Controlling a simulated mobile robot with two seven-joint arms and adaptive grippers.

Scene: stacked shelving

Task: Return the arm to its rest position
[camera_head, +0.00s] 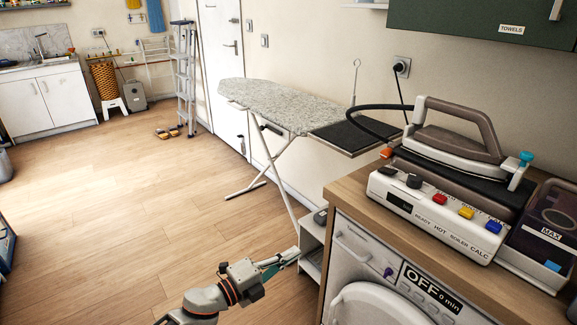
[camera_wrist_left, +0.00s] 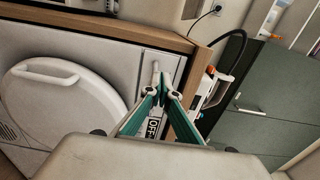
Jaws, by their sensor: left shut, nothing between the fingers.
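My left gripper (camera_head: 283,261) is in the lower middle of the head view, in front of the left side of the washing machine (camera_head: 346,262). Its green fingers point right, toward the small white shelf unit beside the machine. In the left wrist view the fingers of the left gripper (camera_wrist_left: 163,92) meet at their tips, shut with nothing between them. Behind them the washing machine's front, with its round door (camera_wrist_left: 62,100), fills the left of that view. Whether the fingertips touch anything is hard to tell. My right gripper is not in view.
A steam iron (camera_head: 450,138) rests on its station on the wooden worktop (camera_head: 345,190) above the machine. An ironing board (camera_head: 280,105) stands behind the gripper. A ladder (camera_head: 184,75) leans by the door.

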